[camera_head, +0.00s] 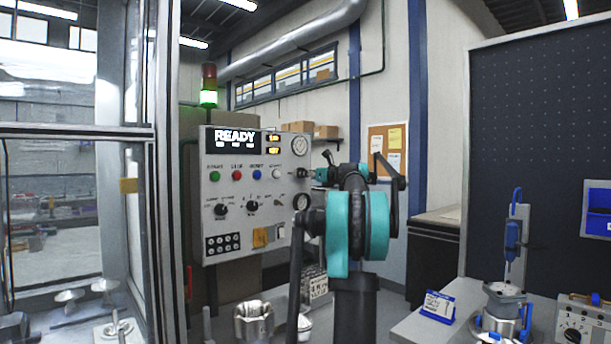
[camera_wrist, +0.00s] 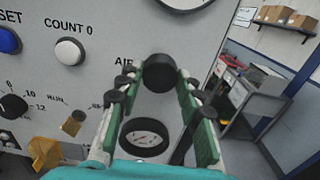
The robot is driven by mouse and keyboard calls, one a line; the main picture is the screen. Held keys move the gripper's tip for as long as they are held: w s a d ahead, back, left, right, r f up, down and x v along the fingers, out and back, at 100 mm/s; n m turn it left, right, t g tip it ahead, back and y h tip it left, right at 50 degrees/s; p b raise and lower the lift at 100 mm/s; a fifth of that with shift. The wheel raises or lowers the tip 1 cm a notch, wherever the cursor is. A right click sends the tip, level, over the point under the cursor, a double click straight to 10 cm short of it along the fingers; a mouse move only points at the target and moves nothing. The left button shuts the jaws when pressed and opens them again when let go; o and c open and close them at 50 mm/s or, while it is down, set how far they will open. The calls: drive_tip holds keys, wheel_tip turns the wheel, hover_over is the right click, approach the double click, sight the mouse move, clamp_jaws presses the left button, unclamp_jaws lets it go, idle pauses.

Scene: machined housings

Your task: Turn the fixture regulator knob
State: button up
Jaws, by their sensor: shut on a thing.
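The regulator knob is a round black knob (camera_wrist: 158,72) beside the "AIR" label on the grey control panel (camera_head: 225,180). In the wrist view it sits between the far ends of my two green-padded fingers. My gripper (camera_wrist: 155,85) is shut on it. In the head view, my gripper (camera_head: 311,173) reaches the panel's right edge from the right. The knob (camera_head: 302,173) shows there only as a small dark shape at the fingertips. A pressure gauge (camera_wrist: 144,138) shows below the knob, between the fingers.
A glass-walled enclosure (camera_head: 160,170) stands at left. A bench (camera_head: 420,325) with fixtures stands at lower right, before a dark pegboard (camera_head: 540,120).

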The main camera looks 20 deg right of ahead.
drive_tip(key=shift+n, duration=11.9)
drive_tip(key=o, duration=1.2)
drive_tip(key=shift+c, duration=0.2)
